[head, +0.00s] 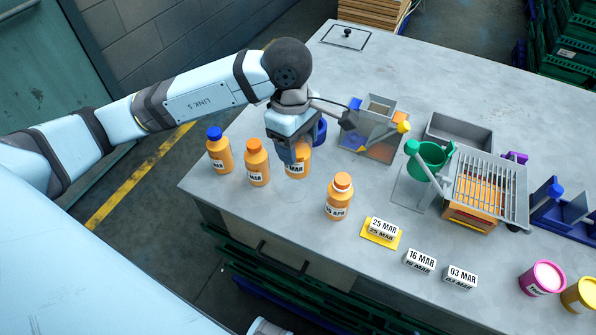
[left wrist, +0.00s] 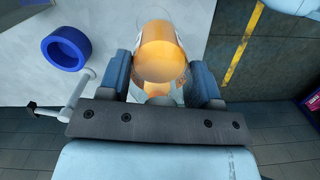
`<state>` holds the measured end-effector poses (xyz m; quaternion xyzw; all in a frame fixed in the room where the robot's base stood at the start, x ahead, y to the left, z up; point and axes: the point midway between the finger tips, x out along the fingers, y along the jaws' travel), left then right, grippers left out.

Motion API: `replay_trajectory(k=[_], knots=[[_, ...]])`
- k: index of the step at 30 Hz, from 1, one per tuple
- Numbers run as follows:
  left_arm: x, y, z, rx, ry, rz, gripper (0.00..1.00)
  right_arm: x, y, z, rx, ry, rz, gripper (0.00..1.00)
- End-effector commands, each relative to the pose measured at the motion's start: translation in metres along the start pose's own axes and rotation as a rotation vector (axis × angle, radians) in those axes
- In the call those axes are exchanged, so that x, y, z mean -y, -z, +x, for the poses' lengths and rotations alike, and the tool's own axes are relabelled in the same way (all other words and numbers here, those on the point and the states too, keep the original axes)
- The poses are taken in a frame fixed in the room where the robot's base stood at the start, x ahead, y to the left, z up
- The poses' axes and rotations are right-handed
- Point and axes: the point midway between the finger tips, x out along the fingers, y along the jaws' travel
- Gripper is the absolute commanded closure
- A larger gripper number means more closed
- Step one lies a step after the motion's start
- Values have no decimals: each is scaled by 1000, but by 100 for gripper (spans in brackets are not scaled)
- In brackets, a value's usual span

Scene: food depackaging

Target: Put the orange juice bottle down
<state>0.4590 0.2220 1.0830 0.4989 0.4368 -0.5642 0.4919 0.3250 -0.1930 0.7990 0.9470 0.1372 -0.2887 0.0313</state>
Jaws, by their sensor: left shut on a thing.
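My left gripper (head: 294,150) is shut on an orange juice bottle (head: 298,168) with a white date label. The gripper hides the bottle's top. The bottle looks upright at the table's left part, at or just above the surface; I cannot tell whether its base touches. In the left wrist view the orange bottle (left wrist: 160,55) sits between the two fingers (left wrist: 160,82). A blue-capped orange bottle (head: 219,152) and an orange-capped one (head: 257,165) stand to its left. Another orange-capped bottle (head: 340,198) stands to its right, nearer the front edge. My right gripper is not in view.
The grey table (head: 240,200) has date cards (head: 383,228) along its front. A blue ring (left wrist: 66,48) lies close by the gripper. A hopper (head: 375,125), a green funnel (head: 430,158) and a grated bin (head: 480,190) stand right. Pink (head: 542,278) and yellow (head: 580,295) jars stand front right.

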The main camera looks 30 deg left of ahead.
Motion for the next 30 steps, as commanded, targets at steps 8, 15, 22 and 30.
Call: replay_trajectory(k=[8, 15, 22, 30], knots=[[0, 6, 49, 0, 0, 0, 72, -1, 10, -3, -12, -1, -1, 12], [0, 8, 70, 0, 2, 0, 72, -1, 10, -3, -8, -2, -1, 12], [0, 11, 96, 0, -1, 2, 72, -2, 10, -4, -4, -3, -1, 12], [-1, 12, 98, 0, -2, 2, 72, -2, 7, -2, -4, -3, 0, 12]])
